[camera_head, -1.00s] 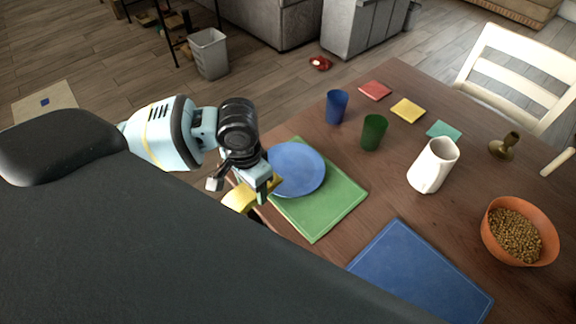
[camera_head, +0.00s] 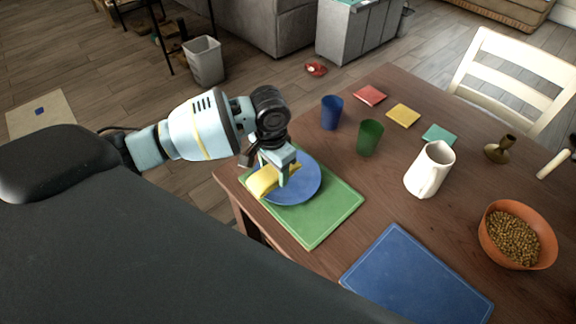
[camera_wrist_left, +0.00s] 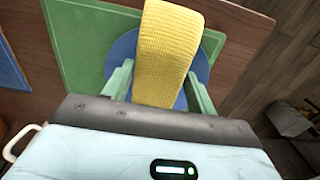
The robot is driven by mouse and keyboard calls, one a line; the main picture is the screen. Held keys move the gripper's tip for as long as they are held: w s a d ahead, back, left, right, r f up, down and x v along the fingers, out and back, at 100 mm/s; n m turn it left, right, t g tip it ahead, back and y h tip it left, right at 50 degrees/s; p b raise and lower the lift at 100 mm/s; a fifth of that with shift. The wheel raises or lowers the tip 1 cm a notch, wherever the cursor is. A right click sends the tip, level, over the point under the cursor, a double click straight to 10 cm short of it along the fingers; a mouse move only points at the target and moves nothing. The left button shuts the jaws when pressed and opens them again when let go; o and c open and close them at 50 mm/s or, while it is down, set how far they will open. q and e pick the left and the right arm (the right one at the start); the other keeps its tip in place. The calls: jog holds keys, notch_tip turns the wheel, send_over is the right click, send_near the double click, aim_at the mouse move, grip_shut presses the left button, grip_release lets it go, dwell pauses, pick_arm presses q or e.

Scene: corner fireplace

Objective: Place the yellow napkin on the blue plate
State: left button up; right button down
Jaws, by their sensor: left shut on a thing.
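The yellow napkin (camera_head: 262,182) is gripped by my left gripper (camera_head: 279,174), over the left part of the blue plate (camera_head: 306,186). In the left wrist view the napkin (camera_wrist_left: 168,50) runs between the two green fingers of my gripper (camera_wrist_left: 158,85), with the blue plate (camera_wrist_left: 122,50) behind it. I cannot tell whether the napkin touches the plate. The plate lies on a green placemat (camera_head: 332,212) at the table's near left edge. My right gripper is not in view.
On the wooden table (camera_head: 385,190) stand a blue cup (camera_head: 331,112), a green cup (camera_head: 369,137), a white pitcher (camera_head: 429,169) and an orange bowl (camera_head: 517,236) of grain. A blue placemat (camera_head: 415,282) lies in front. Red, yellow and teal coasters lie at the back.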

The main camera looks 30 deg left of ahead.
pick_arm(q)
jog(key=w, duration=0.2)
jog(key=w+d, duration=0.1)
jog(key=shift+w+f, duration=0.25)
jog(key=shift+w, duration=0.35)
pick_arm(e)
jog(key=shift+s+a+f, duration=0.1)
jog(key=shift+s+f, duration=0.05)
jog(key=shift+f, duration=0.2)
pick_arm(q)
jog(key=shift+w+f+b, duration=0.2)
jog(key=shift+w+b, duration=0.15)
jog(key=shift+w, duration=0.05)
jog(key=shift+f, duration=1.5)
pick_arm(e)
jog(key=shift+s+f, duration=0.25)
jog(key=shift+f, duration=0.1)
pick_arm(q)
jog(key=shift+f, duration=0.25)
jog(key=o, duration=1)
